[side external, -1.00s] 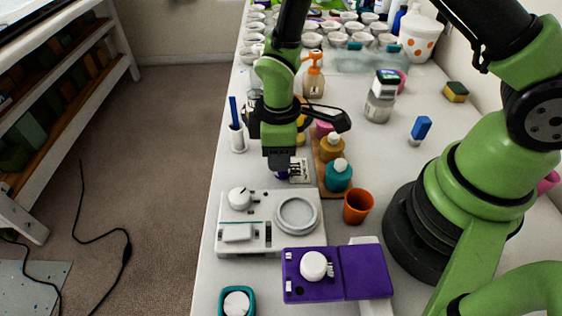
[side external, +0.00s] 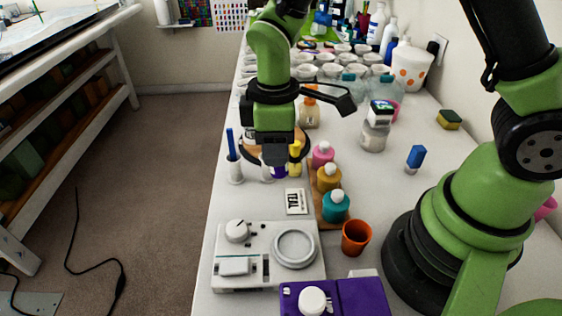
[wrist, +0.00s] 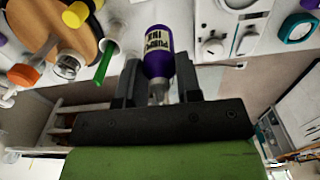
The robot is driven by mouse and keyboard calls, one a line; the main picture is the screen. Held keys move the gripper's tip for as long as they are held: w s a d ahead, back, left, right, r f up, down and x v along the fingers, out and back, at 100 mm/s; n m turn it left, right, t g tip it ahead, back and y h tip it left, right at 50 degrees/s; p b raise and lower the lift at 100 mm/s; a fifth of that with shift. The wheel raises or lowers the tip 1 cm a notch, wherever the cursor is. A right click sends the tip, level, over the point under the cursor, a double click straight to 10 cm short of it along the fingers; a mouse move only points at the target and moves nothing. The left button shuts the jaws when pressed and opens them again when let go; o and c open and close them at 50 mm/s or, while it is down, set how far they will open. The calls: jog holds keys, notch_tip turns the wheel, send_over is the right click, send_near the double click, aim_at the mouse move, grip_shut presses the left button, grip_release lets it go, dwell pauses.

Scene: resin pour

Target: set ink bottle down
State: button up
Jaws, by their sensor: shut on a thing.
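The ink bottle (wrist: 158,52) is purple with a pale label reading "PURPLE INK" and shows in the wrist view. My gripper (wrist: 158,88) is shut on it, with one dark finger on each side. In the side external view my gripper (side external: 275,152) is low over the table's left part, behind the white card. Only a small purple piece of the ink bottle (side external: 279,172) shows there below the fingers; the rest is hidden. I cannot tell whether its base touches the table.
A round wooden board (side external: 252,146) lies behind. A pen holder (side external: 235,172) stands left. Pink (side external: 322,154), yellow (side external: 329,178) and teal (side external: 336,206) bottles stand right. A lettered card (side external: 296,201), scale (side external: 225,275) and orange cup (side external: 356,238) are in front.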

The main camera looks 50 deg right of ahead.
notch_tip(320, 180, up, 6)
jog(key=shift+r, duration=0.25)
jog(key=w+d+m, duration=0.5)
jog(key=d, duration=0.5)
jog(key=w+d+m, duration=0.4)
jog(key=w+d, duration=0.1)
jog(key=d, duration=0.6)
jog(key=s+d+m+t, duration=0.1)
jog(key=s+d+m, duration=0.15)
jog(key=d, duration=0.45)
jog(key=s+d+m, duration=0.1)
jog(key=d+m, duration=0.3)
jog(key=d, duration=0.4)
jog(key=shift+h, duration=0.4)
jog(key=shift+f, duration=7.6)
jog(key=shift+f, duration=0.15)
jog(key=o, duration=0.9)
jog(key=shift+o, duration=0.2)
